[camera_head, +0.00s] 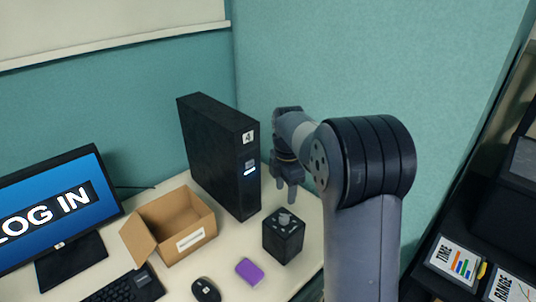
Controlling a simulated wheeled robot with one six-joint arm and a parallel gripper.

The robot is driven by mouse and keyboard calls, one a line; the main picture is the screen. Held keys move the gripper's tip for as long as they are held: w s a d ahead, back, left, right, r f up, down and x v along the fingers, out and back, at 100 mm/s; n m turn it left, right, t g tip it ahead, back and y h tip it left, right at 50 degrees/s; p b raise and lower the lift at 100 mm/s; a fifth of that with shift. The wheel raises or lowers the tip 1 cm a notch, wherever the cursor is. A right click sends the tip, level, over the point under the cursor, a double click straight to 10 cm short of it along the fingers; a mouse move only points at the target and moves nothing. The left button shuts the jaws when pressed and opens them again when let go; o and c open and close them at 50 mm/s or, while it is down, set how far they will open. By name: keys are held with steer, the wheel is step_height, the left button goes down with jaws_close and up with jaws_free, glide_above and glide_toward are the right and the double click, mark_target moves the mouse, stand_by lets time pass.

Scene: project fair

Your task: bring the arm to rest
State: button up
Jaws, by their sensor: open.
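My gripper (286,194) hangs at the end of my bent arm, with its fingers pointing down and open. It is above the table, just to the right of the black computer tower (218,155) marked 4. Nothing shows between the fingers. Below it stands a small black box (284,238) with a grey piece on top. The fingertips appear apart from this box. My arm's large dark joint and grey link fill the right middle of the view and hide part of the table's right end.
The pale table (226,264) holds a monitor (54,212), an open cardboard box (174,224), a purple item (249,271), a mouse (206,290) and a keyboard (128,288). Teal walls stand close behind. A dark shelf with cards (455,262) is at the right.

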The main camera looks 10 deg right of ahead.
mark_target(284, 217)
step_height(284, 217, down, 10)
steer(key=shift+f, duration=0.25)
stand_by(0.3)
stand_by(0.3)
